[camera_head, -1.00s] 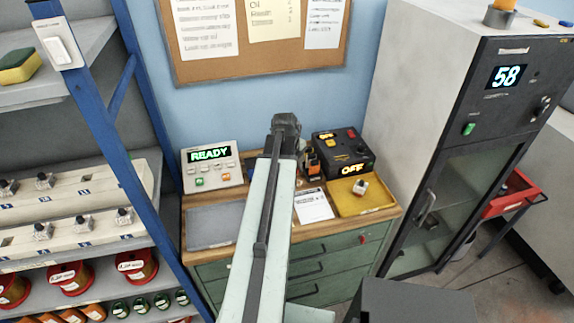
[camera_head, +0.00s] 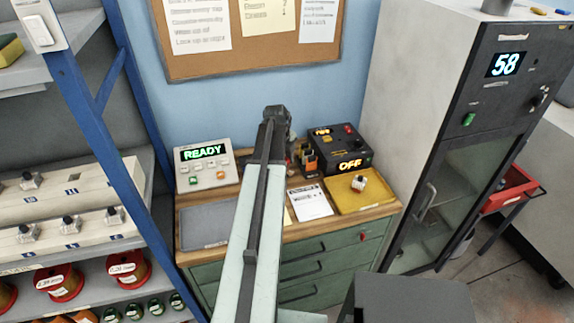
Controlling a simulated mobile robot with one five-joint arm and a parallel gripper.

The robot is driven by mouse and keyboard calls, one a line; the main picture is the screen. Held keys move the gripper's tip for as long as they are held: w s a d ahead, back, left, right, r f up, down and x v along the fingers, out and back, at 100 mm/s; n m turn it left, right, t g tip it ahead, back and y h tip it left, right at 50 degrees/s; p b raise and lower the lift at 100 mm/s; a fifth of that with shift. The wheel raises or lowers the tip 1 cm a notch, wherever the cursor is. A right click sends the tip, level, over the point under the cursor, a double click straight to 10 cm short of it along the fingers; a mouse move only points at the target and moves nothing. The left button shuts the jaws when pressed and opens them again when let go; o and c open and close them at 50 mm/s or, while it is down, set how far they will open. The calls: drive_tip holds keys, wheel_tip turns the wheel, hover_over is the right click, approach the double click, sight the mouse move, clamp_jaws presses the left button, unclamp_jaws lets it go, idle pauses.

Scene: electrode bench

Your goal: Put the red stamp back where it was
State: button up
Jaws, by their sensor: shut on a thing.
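My gripper (camera_head: 275,128) is at the far end of my raised arm, above the back of the wooden bench (camera_head: 240,247). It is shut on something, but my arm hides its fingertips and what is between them. I cannot make out the red stamp for sure. Small dark and orange items (camera_head: 308,160) stand close together at the back of the bench, just right of my wrist. They are partly hidden and too small to tell apart.
A panel reading READY (camera_head: 206,166) stands left, a black box reading OFF (camera_head: 338,148) right. A yellow tray (camera_head: 375,200) holds a small pale item (camera_head: 359,183). A white sheet (camera_head: 310,203) and a grey mat (camera_head: 203,228) lie in front. A blue-framed shelf (camera_head: 98,122) stands left, a tall cabinet (camera_head: 405,110) right.

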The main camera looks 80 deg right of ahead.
drive_tip(key=shift+s+f, duration=0.1)
drive_tip(key=shift+f, duration=0.05)
drive_tip(key=o, duration=1.1)
drive_tip(key=shift+c, duration=0.2)
drive_tip(key=p+v, duration=1.1)
drive_tip(key=v, duration=0.1)
drive_tip(key=shift+r+p, duration=0.3)
drive_tip(key=shift+p, duration=0.1)
drive_tip(key=shift+s, duration=0.1)
